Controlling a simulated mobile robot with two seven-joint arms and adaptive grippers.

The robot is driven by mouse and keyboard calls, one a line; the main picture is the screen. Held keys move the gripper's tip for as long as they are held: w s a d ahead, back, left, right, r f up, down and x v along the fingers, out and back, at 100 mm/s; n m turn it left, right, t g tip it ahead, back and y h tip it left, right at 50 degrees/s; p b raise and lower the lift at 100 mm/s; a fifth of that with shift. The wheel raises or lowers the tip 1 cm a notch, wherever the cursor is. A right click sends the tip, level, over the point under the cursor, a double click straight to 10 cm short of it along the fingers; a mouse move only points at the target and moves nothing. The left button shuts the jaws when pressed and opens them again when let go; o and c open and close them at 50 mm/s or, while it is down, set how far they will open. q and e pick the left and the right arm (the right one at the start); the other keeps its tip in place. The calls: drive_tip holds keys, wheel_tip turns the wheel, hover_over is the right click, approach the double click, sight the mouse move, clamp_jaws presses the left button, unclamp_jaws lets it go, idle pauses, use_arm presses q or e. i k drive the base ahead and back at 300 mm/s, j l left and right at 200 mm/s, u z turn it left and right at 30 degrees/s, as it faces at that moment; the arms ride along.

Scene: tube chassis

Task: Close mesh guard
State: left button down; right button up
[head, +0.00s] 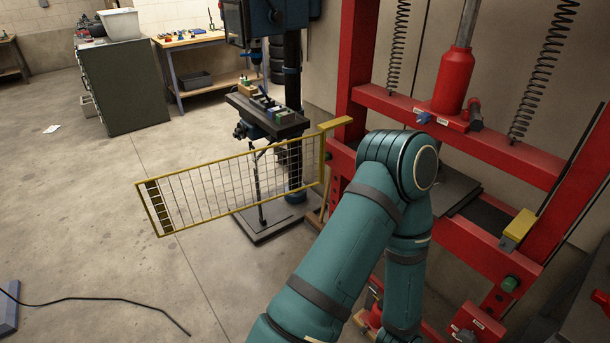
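The mesh guard (235,187) is a yellow rectangular frame with thin wire mesh. It stands swung open, reaching out to the left from the left post of a red press (484,133). Its right end meets a yellow bracket (336,124) at that post. A yellow block (518,228) sits on the press's right post. One of my teal arms rises from the bottom middle, bends in front of the press and runs back down. It hides part of the press opening and its left post. Neither gripper shows, and no contact with the guard is visible.
A drill press (267,117) stands close behind the guard. A dark cabinet (122,83) and a workbench (190,42) are at the back left. A black cable (95,299) lies on the floor. The floor left of the guard is mostly clear.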

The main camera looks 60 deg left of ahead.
sight(151, 188)
drive_tip(key=z, duration=1.6)
drive_tip(key=k+j+z, duration=0.2)
drive_tip(key=k, duration=0.15)
drive_tip(key=k+j+z, duration=0.2)
drive_tip(key=k, duration=1.15)
drive_tip(key=k+z, duration=0.3)
drive_tip(key=k, duration=0.65)
drive_tip(key=k+z, duration=0.4)
drive_tip(key=k, duration=0.5)
drive_tip(key=k+u, duration=0.35)
drive_tip(key=k+j+u, duration=0.1)
drive_tip(key=u, duration=0.25)
drive_tip(key=k+u, duration=0.1)
drive_tip(key=u, duration=1)
drive_tip(key=k+l, duration=0.15)
